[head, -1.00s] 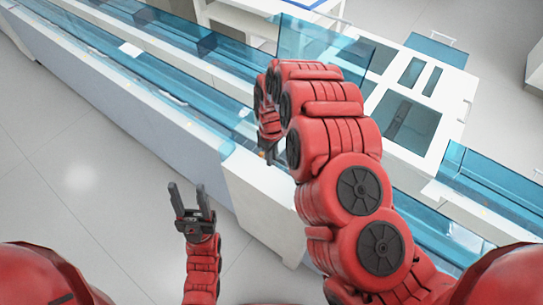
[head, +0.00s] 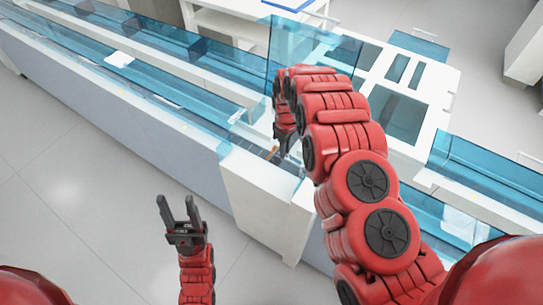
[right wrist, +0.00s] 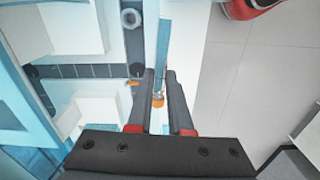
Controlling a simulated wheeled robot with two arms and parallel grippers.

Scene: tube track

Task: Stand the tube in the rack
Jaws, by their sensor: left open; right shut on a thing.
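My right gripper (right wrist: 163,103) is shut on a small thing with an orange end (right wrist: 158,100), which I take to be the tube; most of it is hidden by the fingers. In the head view, my right gripper (head: 285,150) hangs over the track beside the white block, largely covered by my arm, with a small orange spot (head: 273,152) at its tip. My left gripper (head: 177,212) is open and empty over the floor. A round grey ring-shaped piece (right wrist: 131,18) sits on the track in the right wrist view; I cannot tell whether it is the rack.
The long track (head: 110,100) with blue clear walls runs diagonally across. A white block (head: 265,200) stands at its near side. A tall clear blue panel (head: 310,55) rises close behind my right arm. A white unit with dark openings (head: 435,90) is beyond. Floor at left is clear.

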